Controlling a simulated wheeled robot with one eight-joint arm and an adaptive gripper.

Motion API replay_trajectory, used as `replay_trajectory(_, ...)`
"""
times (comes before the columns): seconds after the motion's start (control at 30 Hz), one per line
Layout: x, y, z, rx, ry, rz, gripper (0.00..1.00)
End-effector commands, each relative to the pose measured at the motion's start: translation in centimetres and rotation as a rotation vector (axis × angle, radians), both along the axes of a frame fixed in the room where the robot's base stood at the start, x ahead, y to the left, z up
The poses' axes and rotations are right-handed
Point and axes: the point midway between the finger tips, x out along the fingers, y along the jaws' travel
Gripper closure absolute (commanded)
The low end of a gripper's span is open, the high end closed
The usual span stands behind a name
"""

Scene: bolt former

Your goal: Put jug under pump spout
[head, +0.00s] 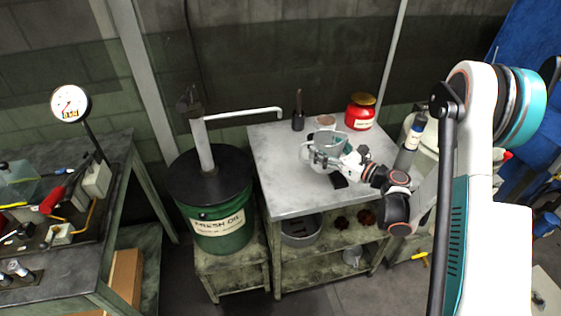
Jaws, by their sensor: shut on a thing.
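The pump spout (245,114) is a white pipe running right from the pump on the green "FRESH OIL" drum (220,225). Its bent tip (280,112) hangs over the table's back left part. The jug is in front and to the right of that tip, apart from it.
On the metal table (285,190), a dark brush-like tool (298,112) stands near the back edge, and a red jar (360,111) stands at the back right. A grey bottle (411,142) is to the right. The table's left and front parts are clear.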

Motion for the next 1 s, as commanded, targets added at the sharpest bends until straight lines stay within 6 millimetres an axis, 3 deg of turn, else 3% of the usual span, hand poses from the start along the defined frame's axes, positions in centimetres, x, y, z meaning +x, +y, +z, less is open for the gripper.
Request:
replay_trajectory(0.13,-1.1,0.3,-1.6,0.001,-0.001,0.072,0.6)
replay_trajectory(0.27,-0.6,1.7,-1.8,0.001,-0.001,0.093,0.6)
replay_trajectory(0.8,6.9,12.2,-2.0,0.0,0.0,0.091,0.6)
replay_trajectory(1.0,8.7,14.6,-1.9,0.0,0.0,0.088,0.6)
